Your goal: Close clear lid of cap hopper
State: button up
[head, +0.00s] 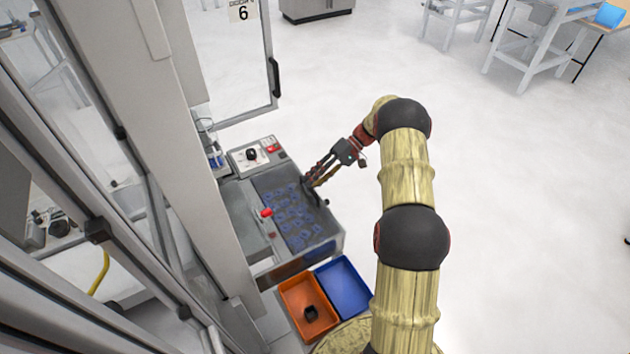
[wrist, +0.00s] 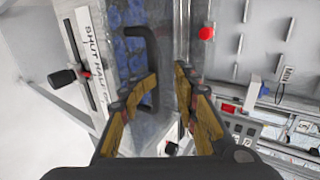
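The cap hopper (head: 333,239) is a grey box on the machine's front, with blue caps showing in it. Its clear lid (head: 262,183) is hard to make out; I cannot tell its exact angle. In the wrist view, blue caps show behind the clear lid (wrist: 165,42), and a black bar handle (wrist: 150,50) runs along it. My gripper (head: 308,182) is at the far right edge of the hopper.
A red knob (head: 266,212) stands at the hopper's left side. A control box (head: 252,155) sits behind it. An orange bin (head: 292,292) and a blue bin (head: 343,284) are in front. An open cabinet door (head: 240,70) stands behind.

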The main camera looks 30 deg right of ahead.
jog(key=d+r+b, duration=0.1)
jog(key=d+b, duration=0.1)
jog(key=d, duration=0.6)
jog(key=shift+d+r, duration=0.4)
dwell(0.5)
dwell(0.5)
jog(key=v, duration=1.2)
jog(key=shift+f, duration=0.15)
